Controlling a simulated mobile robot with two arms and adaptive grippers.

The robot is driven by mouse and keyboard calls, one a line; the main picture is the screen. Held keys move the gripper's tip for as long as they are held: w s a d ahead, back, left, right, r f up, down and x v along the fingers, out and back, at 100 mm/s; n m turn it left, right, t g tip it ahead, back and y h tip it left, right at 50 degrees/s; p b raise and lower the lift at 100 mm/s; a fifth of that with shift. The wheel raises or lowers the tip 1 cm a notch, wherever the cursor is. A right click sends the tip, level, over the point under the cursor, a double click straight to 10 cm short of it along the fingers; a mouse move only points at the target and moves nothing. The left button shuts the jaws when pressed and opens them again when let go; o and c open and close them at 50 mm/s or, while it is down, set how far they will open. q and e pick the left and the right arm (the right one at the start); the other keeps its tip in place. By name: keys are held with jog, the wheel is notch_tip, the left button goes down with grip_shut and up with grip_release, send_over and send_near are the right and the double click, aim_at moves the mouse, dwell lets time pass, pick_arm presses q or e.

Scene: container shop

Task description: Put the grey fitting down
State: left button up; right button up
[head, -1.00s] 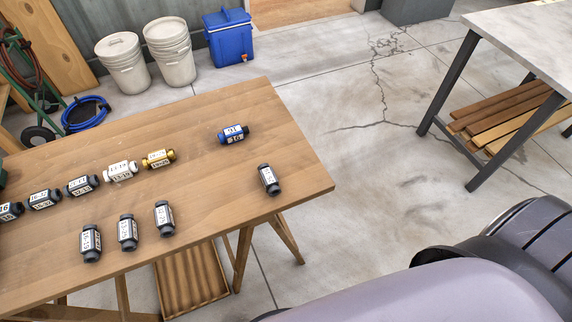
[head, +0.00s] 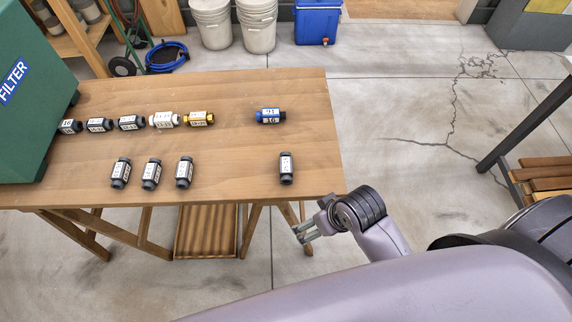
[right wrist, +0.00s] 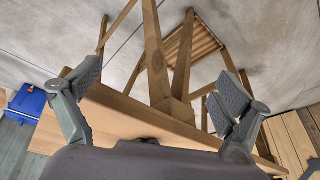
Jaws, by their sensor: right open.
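A dark grey fitting (head: 286,168) with a white label stands apart near the right end of the wooden table (head: 240,165). Several similar dark fittings lie further left, among them a front group (head: 151,174). My right gripper (head: 303,233) is beyond the table's front right corner, below and right of the lone grey fitting and apart from it. In the right wrist view its fingers (right wrist: 160,86) are spread with nothing between them; the table edge and legs show behind. My left gripper is not in view.
A blue fitting (head: 270,116), a gold one (head: 200,119) and a white one (head: 164,120) lie in the back row. A green filter box (head: 38,110) stands at the table's left end. The table between the gold and blue fittings is clear.

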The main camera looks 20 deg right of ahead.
jog(key=w+a+r+n+y, duration=0.2)
jog(key=w+a+r+n, duration=0.2)
jog(key=w+a+r, duration=0.25)
notch_tip(320, 180, up, 16)
jog(key=n+g+h, duration=0.3)
jog(key=n+g, duration=0.1)
jog(key=n, duration=0.4)
send_over(286, 164)
jog(key=f, duration=1.1)
jog(key=shift+s+a+f, duration=0.1)
jog(key=shift+s+a, duration=0.1)
jog(key=shift+w+d+f+p, duration=0.1)
jog(key=shift+f+p, duration=0.2)
jog(key=shift+f, duration=1.1)
jog(key=shift+w+d+f+p, duration=0.1)
jog(key=shift+f+p, duration=0.15)
jog(key=shift+f, duration=1.15)
jog(key=shift+c, duration=0.6)
